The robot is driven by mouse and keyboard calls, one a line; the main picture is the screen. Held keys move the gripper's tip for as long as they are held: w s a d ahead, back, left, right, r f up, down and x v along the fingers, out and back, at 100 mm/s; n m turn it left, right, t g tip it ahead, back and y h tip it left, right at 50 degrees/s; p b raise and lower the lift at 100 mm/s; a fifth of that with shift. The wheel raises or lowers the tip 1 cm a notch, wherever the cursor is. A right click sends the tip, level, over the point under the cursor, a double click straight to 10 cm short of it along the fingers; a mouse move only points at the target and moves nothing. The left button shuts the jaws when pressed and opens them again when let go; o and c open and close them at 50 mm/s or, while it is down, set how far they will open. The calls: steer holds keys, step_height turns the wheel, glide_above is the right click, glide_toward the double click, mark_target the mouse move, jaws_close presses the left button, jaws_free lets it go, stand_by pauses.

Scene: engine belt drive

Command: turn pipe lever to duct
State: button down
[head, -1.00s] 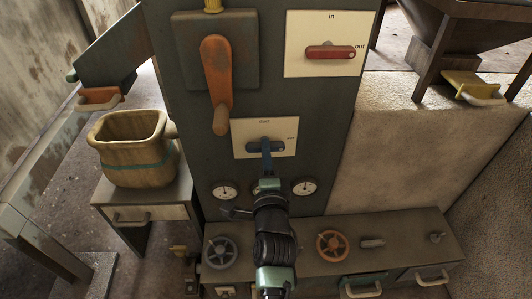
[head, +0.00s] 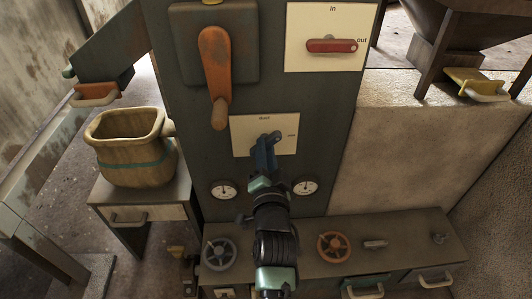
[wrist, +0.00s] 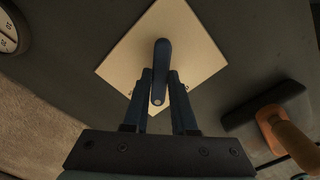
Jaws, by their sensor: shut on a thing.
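The blue lever (head: 275,137) sits on a pale plate (head: 287,121) on the dark panel. The plate reads "duct" at its top, with a smaller unreadable word at its right. The lever slants up and to the right, between the two words. In the wrist view the lever (wrist: 161,58) points along my fingers, and the plate (wrist: 200,60) looks turned like a diamond. My gripper (head: 263,150) is shut on the lever, one finger on each side, as the wrist view also shows (wrist: 160,82). The fingers partly hide the lever's pivot in the head view.
Above are an orange crank (head: 216,75) and a red in/out lever (head: 332,46). Two gauges, left (head: 223,189) and right (head: 305,187), flank my wrist. Below is a bench with a grey handwheel (head: 219,253) and an orange handwheel (head: 333,247).

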steer(key=n+b, duration=0.2)
steer(key=n, duration=0.7)
steer(key=shift+b, duration=0.3)
steer(key=shift+n, duration=0.4)
steer(key=c, duration=0.7)
jaws_free()
steer(key=s+p, duration=0.1)
steer(key=s, duration=1.2)
steer(key=shift+p, duration=0.4)
